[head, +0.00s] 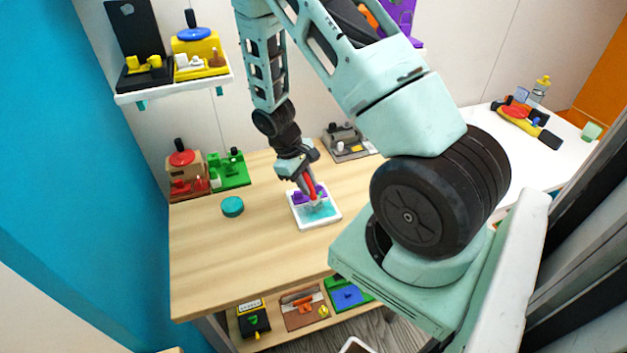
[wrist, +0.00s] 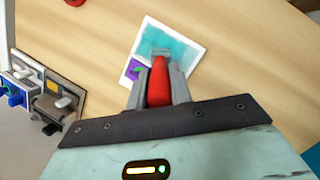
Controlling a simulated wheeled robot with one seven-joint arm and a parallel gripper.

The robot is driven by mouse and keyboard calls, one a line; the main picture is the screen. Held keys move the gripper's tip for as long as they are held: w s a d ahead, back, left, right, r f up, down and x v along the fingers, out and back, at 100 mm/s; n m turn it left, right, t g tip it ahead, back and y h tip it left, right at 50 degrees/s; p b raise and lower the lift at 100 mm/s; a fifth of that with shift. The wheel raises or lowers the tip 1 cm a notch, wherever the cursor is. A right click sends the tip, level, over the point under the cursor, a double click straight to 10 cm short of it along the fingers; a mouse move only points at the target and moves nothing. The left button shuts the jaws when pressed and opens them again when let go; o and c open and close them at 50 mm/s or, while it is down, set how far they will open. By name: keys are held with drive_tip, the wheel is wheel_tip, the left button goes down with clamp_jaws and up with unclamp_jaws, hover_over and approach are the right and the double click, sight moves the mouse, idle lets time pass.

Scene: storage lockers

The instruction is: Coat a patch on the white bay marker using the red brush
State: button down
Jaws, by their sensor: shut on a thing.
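My gripper (head: 305,185) is shut on the red brush (head: 312,189), low over the white bay marker (head: 330,221) on the wooden table. The wrist view shows the brush's red handle (wrist: 159,82) between the two grey fingers (wrist: 160,85). The brush's grey head points down at the marker and seems to touch it; exact contact is unclear. The white marker (wrist: 197,58) shows a large teal patch (wrist: 182,48) inside a white border. A purple piece (wrist: 136,68) with a green mark lies at the marker's edge, partly hidden by a finger.
A teal round disc (head: 232,206) stands on the table left of the marker. Red and green fixtures (head: 229,169) stand at the table's back left, and a grey fixture (head: 346,142) behind the marker. The table's front left is clear. A lower shelf (head: 305,327) holds several items.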

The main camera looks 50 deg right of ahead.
drive_tip(key=shift+w+a, duration=0.25)
drive_tip(key=shift+a, duration=0.1)
drive_tip(key=shift+w+a, duration=0.4)
drive_tip(key=shift+a, duration=0.25)
drive_tip(key=shift+w+a, duration=0.4)
drive_tip(key=shift+a, duration=0.25)
drive_tip(key=shift+a, duration=0.1)
drive_tip(key=shift+w+a+f, duration=0.1)
drive_tip(key=shift+w+a, duration=0.3)
drive_tip(key=shift+a, duration=0.2)
drive_tip(key=shift+w+a, duration=0.4)
drive_tip(key=shift+a, duration=0.2)
drive_tip(key=shift+f, duration=0.15)
drive_tip(key=shift+w, duration=0.1)
